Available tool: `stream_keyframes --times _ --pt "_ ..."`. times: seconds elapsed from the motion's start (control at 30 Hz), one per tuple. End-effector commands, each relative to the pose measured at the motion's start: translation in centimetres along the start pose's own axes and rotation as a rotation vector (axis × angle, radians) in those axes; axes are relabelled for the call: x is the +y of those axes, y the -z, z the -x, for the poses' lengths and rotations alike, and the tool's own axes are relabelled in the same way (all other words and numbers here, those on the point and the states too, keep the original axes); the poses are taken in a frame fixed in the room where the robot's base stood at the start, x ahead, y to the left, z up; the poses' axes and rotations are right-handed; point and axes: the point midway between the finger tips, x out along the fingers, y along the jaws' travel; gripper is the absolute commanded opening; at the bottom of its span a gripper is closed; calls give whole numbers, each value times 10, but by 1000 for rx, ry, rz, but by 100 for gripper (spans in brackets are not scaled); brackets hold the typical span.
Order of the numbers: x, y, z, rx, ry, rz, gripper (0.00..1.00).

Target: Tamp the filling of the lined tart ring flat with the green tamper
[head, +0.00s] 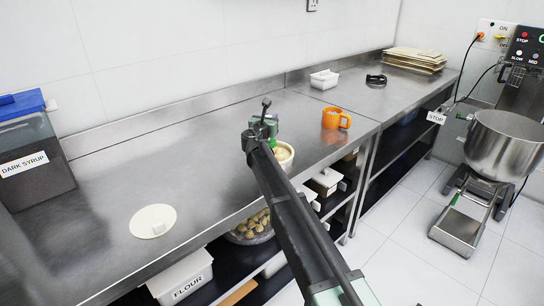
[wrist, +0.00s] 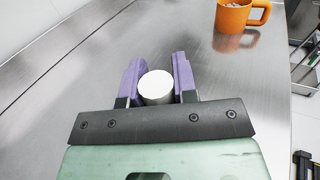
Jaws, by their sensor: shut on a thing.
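My gripper (wrist: 157,78) has its two purple fingers shut on an upright pale cylinder (wrist: 156,85), seen end-on from above in the wrist view. It looks like the handle of the green tamper; its lower part is hidden. In the head view my gripper (head: 270,132) is over the counter, directly above and partly in front of a round cream-coloured thing (head: 285,158), which appears to be the lined tart ring. A bit of green shows at its upper edge. The filling is hidden, and I cannot tell whether the tamper touches it.
An orange mug (head: 331,120) stands to the right of my gripper. A pale disc (head: 152,221) with a small white block lies at the front left. A dark syrup bin (head: 30,150) stands far left. A white tray (head: 323,80) sits at the back. The counter's left middle is clear.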

Motion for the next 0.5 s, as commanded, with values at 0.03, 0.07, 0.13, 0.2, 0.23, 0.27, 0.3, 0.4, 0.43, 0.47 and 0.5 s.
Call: stream_keyframes --times 0.03,0.07,0.13,0.2,0.23,0.27,0.3,0.4,0.43,0.47,0.5 --pt "0 0 0 0 0 0 0" --pt "0 0 0 0 0 0 0" --pt "-2 0 0 0 0 0 0" --pt "-7 -2 -1 0 1 0 0" --pt "-10 -2 -1 0 1 0 0" --pt "-14 -3 -1 0 1 0 0" --pt "-19 -4 -2 0 1 0 0" --pt "-32 -6 -4 0 1 0 0" --pt "-34 -7 -4 0 1 0 0" --pt "-36 -7 -5 0 1 0 0" --pt "-37 -7 -5 0 1 0 0"
